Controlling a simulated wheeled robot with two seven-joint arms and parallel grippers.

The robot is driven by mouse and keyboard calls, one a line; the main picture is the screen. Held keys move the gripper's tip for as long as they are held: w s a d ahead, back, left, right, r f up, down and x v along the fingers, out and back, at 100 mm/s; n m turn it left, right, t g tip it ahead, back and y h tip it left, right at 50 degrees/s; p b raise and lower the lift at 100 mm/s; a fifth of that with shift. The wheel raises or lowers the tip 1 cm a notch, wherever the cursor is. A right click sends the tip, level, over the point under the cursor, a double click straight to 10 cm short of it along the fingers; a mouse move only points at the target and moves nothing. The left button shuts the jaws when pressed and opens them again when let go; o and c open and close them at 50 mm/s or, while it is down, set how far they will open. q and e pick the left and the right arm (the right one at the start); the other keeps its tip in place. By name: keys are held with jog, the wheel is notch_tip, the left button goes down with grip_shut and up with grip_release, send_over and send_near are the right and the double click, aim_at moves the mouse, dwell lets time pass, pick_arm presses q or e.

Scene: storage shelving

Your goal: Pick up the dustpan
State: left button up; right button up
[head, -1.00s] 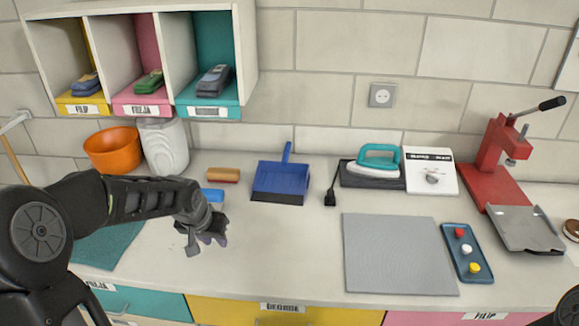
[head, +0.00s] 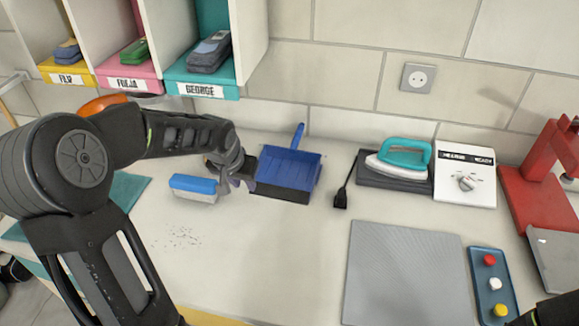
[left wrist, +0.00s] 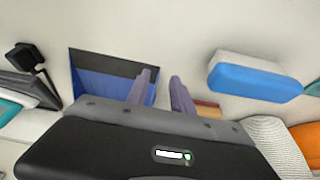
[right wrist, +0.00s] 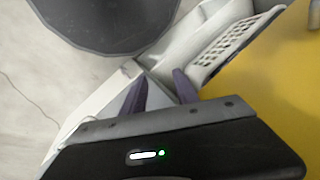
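The blue dustpan (head: 288,172) lies on the countertop near the wall, its handle pointing back and its dark lip facing the front edge. My left gripper (head: 243,178) is just left of the dustpan, low over the counter, and hides a little of its left side. In the left wrist view the dustpan (left wrist: 95,72) is left of my open, empty left gripper (left wrist: 162,75). I cannot tell whether a finger touches it. My right gripper (right wrist: 159,76) is open and empty, away from the dustpan.
A blue-topped brush (head: 194,187) lies left of my left gripper, with dark specks (head: 182,237) in front. A black-headed tool (head: 341,198), an iron (head: 400,158) and a grey mat (head: 405,275) are to the right. The counter before the dustpan is clear.

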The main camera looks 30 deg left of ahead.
aim_at(261, 157)
pick_arm(q)
jog(key=w, duration=0.2)
jog(key=w+a+p, duration=0.1)
jog(key=w, duration=0.2)
jog(key=w+p, duration=0.1)
jog(key=w, duration=0.1)
jog(key=shift+w+a, duration=0.2)
jog(key=shift+a, duration=0.05)
jog(key=shift+w+a, duration=0.1)
jog(key=shift+w, duration=0.25)
jog(key=shift+w+p, duration=0.45)
jog(key=shift+w, duration=0.1)
jog(key=w, duration=0.1)
jog(key=w+p, duration=0.1)
jog(key=shift+w+a+r, duration=0.1)
jog(key=shift+w+a, duration=0.2)
jog(key=shift+w, duration=0.05)
jog(key=x, duration=0.2)
jog(key=shift+f, duration=0.3)
jog(key=shift+w+f, duration=0.15)
jog(key=shift+f, duration=0.2)
jog(key=shift+c, duration=0.6)
